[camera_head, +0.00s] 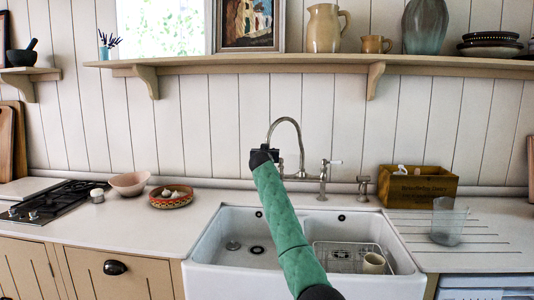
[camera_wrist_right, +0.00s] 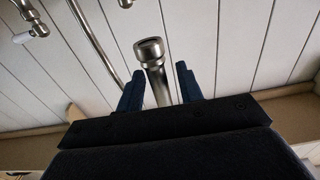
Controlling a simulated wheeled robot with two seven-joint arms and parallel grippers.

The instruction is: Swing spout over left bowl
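The tap's curved metal spout (camera_head: 287,120) rises behind the white double sink and bends down to the left of its base. Its round open end (camera_wrist_right: 150,50) shows in the right wrist view. My right gripper (camera_head: 264,150) is at the spout's hanging end. In the right wrist view its two dark fingers (camera_wrist_right: 159,78) stand open on either side of the spout's pipe, with a narrow gap each side. The left bowl (camera_head: 232,240) is empty. In the head view my green arm hides the sink's middle, and my gripper hides the spout's end. My left gripper is not in view.
The right bowl (camera_head: 325,246) holds a wire rack (camera_head: 340,258) and a cream cup (camera_head: 373,263). A tap handle (camera_head: 323,180) stands right of the spout. A wooden box (camera_head: 418,187) and clear tumbler (camera_head: 448,222) are on the right. A shelf (camera_head: 300,62) runs above.

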